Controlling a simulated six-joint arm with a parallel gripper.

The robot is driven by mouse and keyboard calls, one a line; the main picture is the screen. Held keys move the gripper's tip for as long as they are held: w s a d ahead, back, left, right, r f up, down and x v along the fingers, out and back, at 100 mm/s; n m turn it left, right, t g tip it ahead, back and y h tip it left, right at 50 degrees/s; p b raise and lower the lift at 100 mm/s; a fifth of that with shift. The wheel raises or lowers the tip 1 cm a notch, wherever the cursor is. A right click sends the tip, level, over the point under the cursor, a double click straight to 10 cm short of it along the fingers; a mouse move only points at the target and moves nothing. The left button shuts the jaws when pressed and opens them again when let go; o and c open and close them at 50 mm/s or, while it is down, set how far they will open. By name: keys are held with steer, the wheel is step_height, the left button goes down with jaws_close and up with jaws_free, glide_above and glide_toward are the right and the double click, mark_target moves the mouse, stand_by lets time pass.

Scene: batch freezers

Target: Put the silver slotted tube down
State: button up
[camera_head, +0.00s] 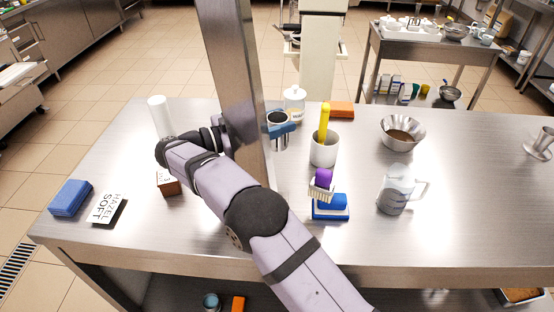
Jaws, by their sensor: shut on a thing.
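The silver slotted tube (281,143) is upright just right of the steel post, toward the back of the steel table. Its round open top shows dark inside; I cannot make out its slots. My gripper (282,129) has blue jaws closed around the tube's upper part. The post hides part of my wrist. I cannot tell whether the tube's bottom touches the table (350,241).
A steel post (234,75) stands close left of the tube. Nearby are a white lidded jar (294,103), an orange block (342,109) and a grey crock (323,153) with a yellow-handled tool. A metal bowl (402,133) and clear jug (396,193) stand right.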

mark_target(277, 149)
steer(key=shift+f+p, duration=0.55)
steer(key=shift+f, duration=3)
steer(key=shift+f, duration=0.1)
steer(key=shift+s+f+b, duration=0.1)
steer(key=shift+f+b, duration=0.35)
steer(key=shift+f, duration=0.1)
